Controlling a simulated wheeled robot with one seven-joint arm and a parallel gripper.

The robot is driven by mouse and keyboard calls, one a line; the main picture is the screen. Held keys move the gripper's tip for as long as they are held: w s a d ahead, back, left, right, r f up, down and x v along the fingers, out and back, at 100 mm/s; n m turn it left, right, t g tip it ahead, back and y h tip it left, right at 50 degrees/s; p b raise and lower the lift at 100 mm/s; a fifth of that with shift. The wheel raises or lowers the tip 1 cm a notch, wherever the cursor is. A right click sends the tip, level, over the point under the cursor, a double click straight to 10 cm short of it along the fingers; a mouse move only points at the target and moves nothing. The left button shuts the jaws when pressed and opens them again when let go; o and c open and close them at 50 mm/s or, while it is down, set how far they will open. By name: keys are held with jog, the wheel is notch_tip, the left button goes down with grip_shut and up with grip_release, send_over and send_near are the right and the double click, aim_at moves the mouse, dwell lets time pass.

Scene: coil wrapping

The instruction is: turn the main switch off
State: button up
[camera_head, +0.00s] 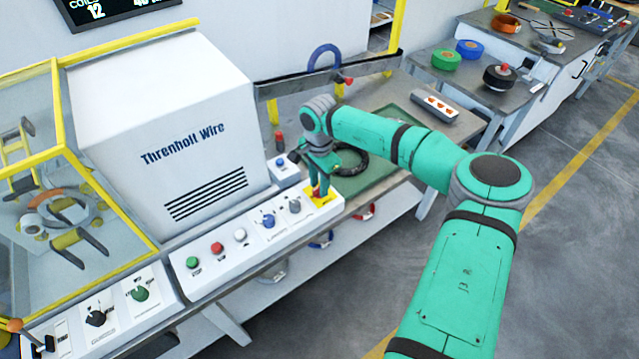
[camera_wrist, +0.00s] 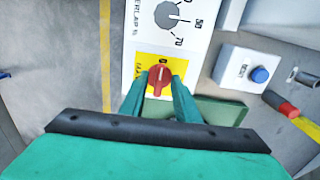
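The main switch is a red rotary knob (camera_wrist: 158,82) on a yellow plate (camera_wrist: 148,62) at the end of the white control panel. Its handle points nearly straight up in the wrist view. In the head view the yellow plate (camera_head: 327,202) shows below my gripper (camera_head: 319,180), with a bit of red between the fingers. My gripper (camera_wrist: 160,84) points down at the knob, one green finger on each side. The fingers stand apart, with small gaps seeming to show beside the knob. Contact is hard to tell. The knob's lower part is partly hidden by the fingers.
A grey dial (camera_wrist: 172,15) sits beside the yellow plate. A small box with a blue button (camera_wrist: 260,74) and a red-tipped post (camera_wrist: 287,110) stand close by. A dark coil (camera_head: 352,162) lies on the green mat behind my gripper. Green, red and white buttons line the panel.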

notch_tip(320, 180, up, 11)
dwell(0.7)
jog(key=shift+f, duration=0.15)
